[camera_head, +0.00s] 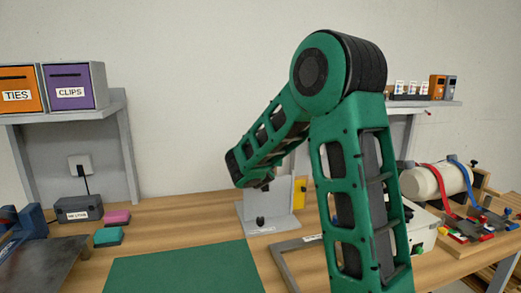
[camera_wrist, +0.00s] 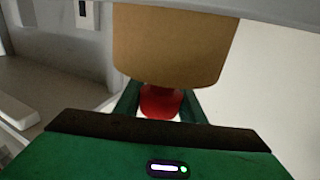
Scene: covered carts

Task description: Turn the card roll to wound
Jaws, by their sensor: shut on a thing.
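In the wrist view, my gripper (camera_wrist: 160,103) has its two green fingers closed around a red knob (camera_wrist: 160,101). A rounded tan, card-coloured piece (camera_wrist: 175,45) stands just beyond the knob, and its lower edge meets it. This looks like the card roll, though its upper part is cut off by a grey bar. No mark or label telling its setting is readable. In the head view, my forearm reaches down to a grey stand (camera_head: 268,222) with a yellow piece at its side (camera_head: 299,192). The fingers and the roll cannot be made out there.
A green mat (camera_head: 185,270) lies at the front of the wooden bench. Pink (camera_head: 117,217) and teal (camera_head: 108,236) blocks and a dark box (camera_head: 78,209) are at left. At right stands a cream cylinder with red and blue straps (camera_head: 436,182). Shelves hold bins above.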

